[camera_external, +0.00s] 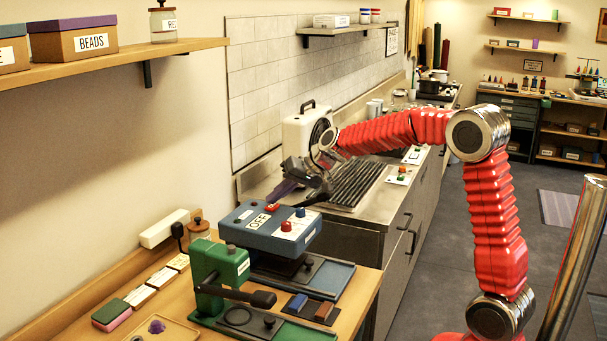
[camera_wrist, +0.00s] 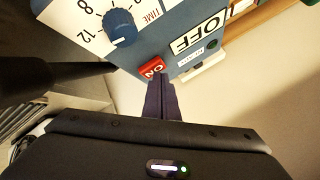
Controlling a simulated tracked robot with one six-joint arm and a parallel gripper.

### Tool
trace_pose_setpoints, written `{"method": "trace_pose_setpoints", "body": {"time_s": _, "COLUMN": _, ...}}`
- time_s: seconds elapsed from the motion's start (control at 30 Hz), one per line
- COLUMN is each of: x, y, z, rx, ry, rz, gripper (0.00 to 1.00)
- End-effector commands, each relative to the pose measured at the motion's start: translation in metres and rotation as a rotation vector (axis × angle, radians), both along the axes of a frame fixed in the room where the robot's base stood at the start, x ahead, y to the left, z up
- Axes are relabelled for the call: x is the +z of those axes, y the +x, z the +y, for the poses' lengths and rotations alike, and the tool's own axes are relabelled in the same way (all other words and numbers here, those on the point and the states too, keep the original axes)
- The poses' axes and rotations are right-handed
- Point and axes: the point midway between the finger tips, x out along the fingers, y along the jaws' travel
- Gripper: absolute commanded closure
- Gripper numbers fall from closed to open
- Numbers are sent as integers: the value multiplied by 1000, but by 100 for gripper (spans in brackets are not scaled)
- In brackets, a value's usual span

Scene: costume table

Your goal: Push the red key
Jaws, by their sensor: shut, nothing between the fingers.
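The red key (camera_external: 272,207) sits on the top of a blue machine (camera_external: 248,218) with an OFF label. In the wrist view the red key (camera_wrist: 153,68) is marked ON, between the white dial panel and the OFF label (camera_wrist: 200,38). My gripper (camera_external: 273,199) is shut and empty, its dark fingers slanting down to just above the key. In the wrist view my gripper's fingertips (camera_wrist: 158,80) are at the key's near edge and cover a little of it. I cannot tell whether they touch it.
A blue knob (camera_wrist: 122,28) on the white TIME dial is close to the key. A red knob (camera_external: 286,226) is also on that panel. A green hand press (camera_external: 220,265) stands in front of the machine. A ribbed dark drainer (camera_external: 352,185) lies on the counter behind.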

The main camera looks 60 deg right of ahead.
Motion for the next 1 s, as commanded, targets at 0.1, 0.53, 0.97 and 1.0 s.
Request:
{"method": "trace_pose_setpoints", "body": {"time_s": 0.1, "x": -1, "y": 0, "z": 0, "rx": 1, "ry": 0, "rz": 1, "gripper": 100}}
{"method": "trace_pose_setpoints", "body": {"time_s": 0.53, "x": 10, "y": 0, "z": 0, "rx": 0, "ry": -1, "rz": -1, "gripper": 100}}
{"method": "trace_pose_setpoints", "body": {"time_s": 0.97, "x": 18, "y": 0, "z": 0, "rx": 1, "ry": 0, "rz": 1, "gripper": 100}}
{"method": "trace_pose_setpoints", "body": {"time_s": 1.0, "x": 18, "y": 0, "z": 0, "rx": 1, "ry": 0, "rz": 1, "gripper": 100}}
